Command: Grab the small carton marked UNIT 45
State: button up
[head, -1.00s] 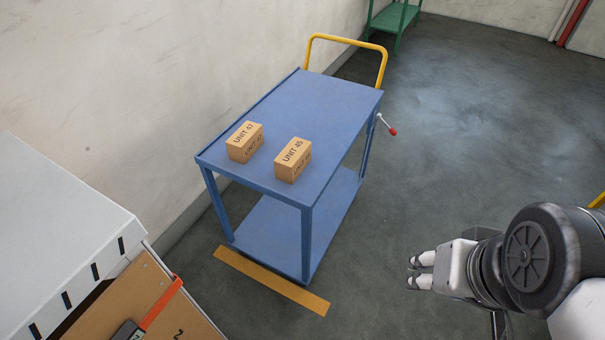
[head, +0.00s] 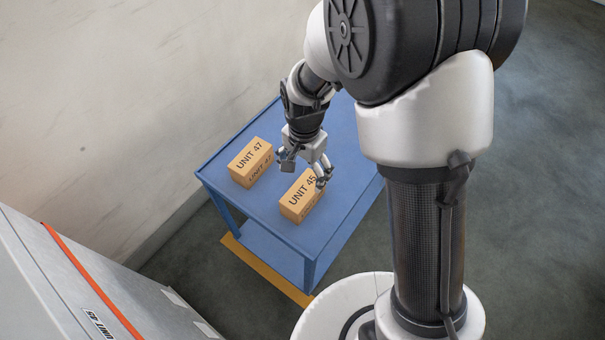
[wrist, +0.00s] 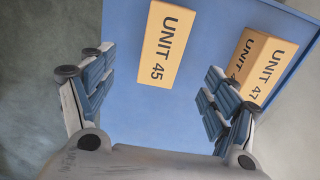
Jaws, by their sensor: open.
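The small carton marked UNIT 45 (head: 298,198) is a tan box on the blue cart's top, near its front edge. In the wrist view the UNIT 45 carton (wrist: 168,45) lies ahead of the fingertips, between the lines of the two fingers. My gripper (head: 305,172) is open and empty, just above and behind this carton in the head view. In the wrist view my gripper (wrist: 150,85) has its fingers spread wide, with bare blue cart top between them. The finger at right overlaps the edge of the UNIT 47 carton in the picture. My gripper hides part of the UNIT 45 carton in the head view.
The carton marked UNIT 47 (head: 250,163) stands left of UNIT 45 with a gap between them; it also shows in the wrist view (wrist: 262,65). The blue cart (head: 225,165) stands by the pale wall. A grey case with an orange strap (head: 100,290) fills the lower left.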

aim_at(304, 192)
notch_tip(304, 192, down, 10)
jog(key=b, duration=0.3)
jog(key=shift+f, duration=0.25)
jog(key=shift+w+a+f+b, duration=0.15)
jog(key=shift+f+b, duration=0.5)
jog(key=shift+f, duration=0.9)
jog(key=shift+w+d+f+b, duration=0.15)
jog(key=shift+f+b, duration=0.45)
jog(key=shift+f, duration=0.9)
jog(key=shift+r, duration=0.1)
jog(key=shift+c, duration=0.6)
jog(key=shift+w+a, duration=0.1)
jog(key=c, duration=1.3)
